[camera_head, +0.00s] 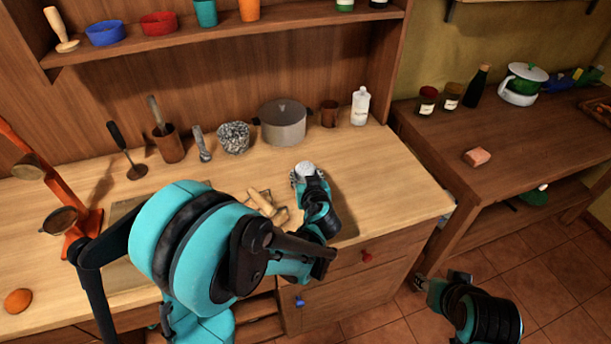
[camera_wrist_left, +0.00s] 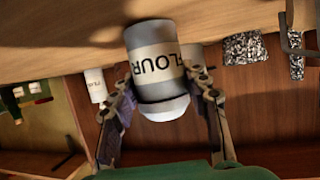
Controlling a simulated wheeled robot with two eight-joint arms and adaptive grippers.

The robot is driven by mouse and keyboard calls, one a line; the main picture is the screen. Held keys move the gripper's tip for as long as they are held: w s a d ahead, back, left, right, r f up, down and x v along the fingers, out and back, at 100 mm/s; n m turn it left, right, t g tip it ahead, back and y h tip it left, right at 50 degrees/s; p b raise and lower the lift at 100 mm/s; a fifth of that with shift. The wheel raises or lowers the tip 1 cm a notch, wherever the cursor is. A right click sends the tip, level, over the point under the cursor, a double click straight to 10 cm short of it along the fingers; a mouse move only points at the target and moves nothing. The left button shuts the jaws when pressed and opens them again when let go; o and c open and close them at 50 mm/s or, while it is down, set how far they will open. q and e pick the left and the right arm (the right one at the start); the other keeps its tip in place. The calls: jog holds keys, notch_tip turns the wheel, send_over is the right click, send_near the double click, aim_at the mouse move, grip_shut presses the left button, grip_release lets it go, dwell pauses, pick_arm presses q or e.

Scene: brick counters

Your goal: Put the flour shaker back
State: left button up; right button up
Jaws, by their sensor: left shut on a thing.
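The flour shaker (camera_head: 306,169) is in my left gripper (camera_head: 307,178), over the front right part of the wooden counter. In the left wrist view the shaker (camera_wrist_left: 158,65) is a grey and white cylinder with a FLOUR label and a pale rounded top. The fingers of the left gripper (camera_wrist_left: 165,90) close on both its sides. In the head view only the shaker's top shows, and I cannot tell whether its base touches the counter. My right gripper (camera_head: 424,284) is low over the floor at the lower right, too small to tell its jaws.
A grey pot (camera_head: 283,122), a brown cup (camera_head: 330,113) and a white labelled bottle (camera_head: 360,106) stand along the counter's back. Light rolls or sticks (camera_head: 266,203) lie left of my left gripper. The counter (camera_head: 400,188) is clear to its right.

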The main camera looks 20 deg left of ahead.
pick_arm(q)
jog(key=shift+f, duration=0.2)
jog(key=o, duration=1.2)
jog(key=shift+o, duration=0.2)
jog(key=shift+r, duration=0.15)
jog(key=shift+r, duration=0.2)
jog(key=p+v, duration=0.3)
jog(key=v, duration=0.9)
jog(key=shift+p, duration=0.35)
jog(key=shift+f, duration=0.1)
